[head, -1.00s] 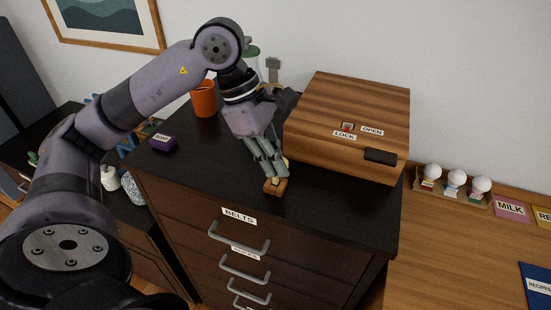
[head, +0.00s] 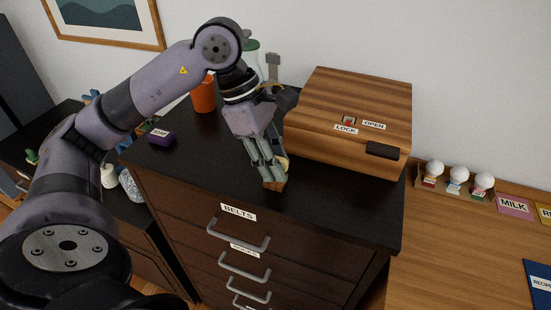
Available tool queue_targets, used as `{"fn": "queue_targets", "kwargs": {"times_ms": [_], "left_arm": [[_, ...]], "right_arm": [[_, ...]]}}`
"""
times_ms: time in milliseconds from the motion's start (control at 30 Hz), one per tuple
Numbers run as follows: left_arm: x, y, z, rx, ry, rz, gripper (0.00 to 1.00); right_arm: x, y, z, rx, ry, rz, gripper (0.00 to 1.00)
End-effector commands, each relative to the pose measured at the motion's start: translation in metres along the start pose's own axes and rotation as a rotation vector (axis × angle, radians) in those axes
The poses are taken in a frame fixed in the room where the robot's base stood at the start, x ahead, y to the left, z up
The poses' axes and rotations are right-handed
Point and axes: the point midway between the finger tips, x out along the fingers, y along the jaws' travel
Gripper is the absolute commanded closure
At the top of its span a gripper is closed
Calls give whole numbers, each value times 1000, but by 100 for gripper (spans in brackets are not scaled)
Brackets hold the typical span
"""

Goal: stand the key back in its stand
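My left gripper (head: 266,182) is above the front of the dark drawer cabinet top, pointing down. Its fingers are close together, with a pale yellow piece, apparently the key (head: 285,163), showing at their right side. Most of the key is hidden by the fingers. A small wooden block, apparently the stand (head: 279,187), is right at the fingertips and largely covered by them. I cannot tell whether the key is inside the stand. My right gripper is not in view.
A wooden box (head: 350,98) with LOCK and OPEN labels stands close right of the gripper. An orange cup (head: 203,97) and a purple soap box (head: 161,138) are to the left. The cabinet's front edge is close to the stand.

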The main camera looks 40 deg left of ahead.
Motion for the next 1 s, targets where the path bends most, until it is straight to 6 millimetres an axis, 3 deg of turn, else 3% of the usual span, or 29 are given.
{"fn": "queue_targets", "kwargs": {"times_ms": [300,433,800,1000], "left_arm": [[0,0,0,0,0,0,67],[-10,1,0,0,0,3,67],[-84,1,1,1,-3,5,67],[-112,1,0,0,-2,2,67]], "right_arm": [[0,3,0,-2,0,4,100],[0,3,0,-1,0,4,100],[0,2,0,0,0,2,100],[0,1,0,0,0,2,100]]}}
